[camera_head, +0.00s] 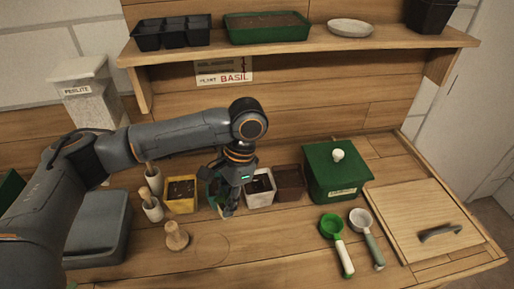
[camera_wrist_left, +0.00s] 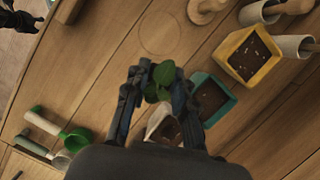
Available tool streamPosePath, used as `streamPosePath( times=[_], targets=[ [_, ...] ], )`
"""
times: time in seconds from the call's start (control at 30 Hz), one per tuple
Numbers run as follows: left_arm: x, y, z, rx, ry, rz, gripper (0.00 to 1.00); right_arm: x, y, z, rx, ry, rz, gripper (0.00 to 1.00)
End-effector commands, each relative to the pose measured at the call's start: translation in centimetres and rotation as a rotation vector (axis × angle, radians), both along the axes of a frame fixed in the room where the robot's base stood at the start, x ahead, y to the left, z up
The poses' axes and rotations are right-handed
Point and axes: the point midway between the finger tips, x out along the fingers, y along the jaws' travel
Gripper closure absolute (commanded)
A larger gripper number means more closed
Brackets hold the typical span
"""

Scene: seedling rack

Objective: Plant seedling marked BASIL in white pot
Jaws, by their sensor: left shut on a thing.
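My left gripper (camera_head: 228,207) points down in front of the pots and is shut on a seedling. In the left wrist view, the green leaves of the seedling (camera_wrist_left: 163,75) show between the fingertips; its root end and any label are hidden. The white pot (camera_head: 260,199), with dark soil in it, stands just right of the gripper in the head view. In the left wrist view the white pot (camera_wrist_left: 155,117) is partly hidden behind the gripper. A dark part at the top left corner of that view may be my right gripper; its jaws are unclear.
A yellow pot (camera_head: 181,206), a partly hidden teal pot (camera_wrist_left: 212,97) and a brown pot (camera_head: 290,184) flank the white pot. A green box (camera_head: 335,175), two scoops and a wooden tool (camera_head: 176,238) stand nearby. The front middle bench is clear.

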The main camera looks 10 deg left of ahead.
Motion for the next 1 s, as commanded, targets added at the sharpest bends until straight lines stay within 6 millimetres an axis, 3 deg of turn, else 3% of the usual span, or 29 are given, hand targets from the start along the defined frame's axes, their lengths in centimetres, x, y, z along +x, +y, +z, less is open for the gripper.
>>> streamPosePath(
  times=[0.1,0.17,0.27,0.53,0.8,1.0],
  targets=[
    [2.2,-0.8,0.4,0.003,0.001,-0.253,0.96,-1.3,-2.9,0.9,-0.036,0.022,-0.004,0.54],
    [3.2,-1.1,0.5,0.004,0.001,-0.384,0.96,-1.9,-3.6,1.2,-0.044,0.03,-0.003,0.54],
    [5.0,-1.6,0.7,0.005,0.001,-0.604,0.96,-2.4,-3.1,1.7,-0.039,0.038,-0.004,0.54],
    [9.4,-3.0,1.5,0.004,0.003,-1.2,0.96,-1.6,0.5,3.1,0.006,0.022,0.0,0.54],
    [13.0,-4.1,2.3,0.004,0.004,-1.695,0.96,-1.2,-1.0,4.2,-0.012,0.016,0.003,0.54],
    [14.2,-4.6,2.6,0.004,0.006,-1.872,0.96,-1.2,-1.5,4.5,-0.019,0.016,-0.001,0.54]
  ],
)
